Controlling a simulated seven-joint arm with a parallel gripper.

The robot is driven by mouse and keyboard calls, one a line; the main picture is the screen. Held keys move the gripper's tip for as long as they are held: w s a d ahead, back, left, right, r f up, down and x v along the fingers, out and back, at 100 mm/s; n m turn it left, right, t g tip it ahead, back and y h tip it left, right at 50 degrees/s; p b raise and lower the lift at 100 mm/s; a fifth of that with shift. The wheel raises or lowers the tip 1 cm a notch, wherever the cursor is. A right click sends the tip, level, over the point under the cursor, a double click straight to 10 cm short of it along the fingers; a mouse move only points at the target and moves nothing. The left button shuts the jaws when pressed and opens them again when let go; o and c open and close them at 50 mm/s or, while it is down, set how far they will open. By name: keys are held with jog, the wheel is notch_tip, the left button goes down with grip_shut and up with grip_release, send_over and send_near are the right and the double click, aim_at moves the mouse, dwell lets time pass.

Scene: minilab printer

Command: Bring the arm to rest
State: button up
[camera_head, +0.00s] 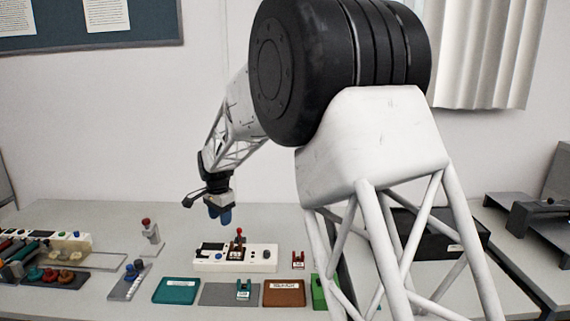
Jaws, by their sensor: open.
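My gripper (220,214) hangs above the table (275,222), pointing down, with blue fingertips. It is open, and I see nothing between the fingers. My white and black arm fills the middle and right of the view and hides part of the table.
A teal tray (176,291), a grey mat (216,294) with a teal piece (243,288), and a brown tray (284,293) lie in front. A small red piece (298,259) is beside the device. A red-topped stand (151,236) is left. Several parts crowd the far left; a black box (440,236) is right.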

jog(key=s+d+r+n, duration=0.1)
jog(key=s+d+r, duration=0.3)
jog(key=s+d, duration=0.35)
jog(key=s+d+r+n+t, duration=0.1)
jog(key=s+d+r, duration=0.4)
jog(key=d, duration=0.4)
jog(key=s+d+r+n, duration=0.2)
jog(key=s+d+r, duration=0.1)
jog(key=s+d, duration=0.45)
jog(key=s+d+f+n, duration=0.1)
jog(key=s+d, duration=0.4)
jog(key=s, duration=0.4)
jog(key=s+d+f+n, duration=0.1)
jog(key=s+d, duration=0.4)
jog(key=s, duration=0.5)
jog(key=s+d+f+n+t, duration=0.1)
jog(key=s+d, duration=0.4)
jog(key=s, duration=0.5)
jog(key=shift+d+f+n, duration=0.15)
jog(key=shift+f+n, duration=0.15)
jog(key=shift+f, duration=0.25)
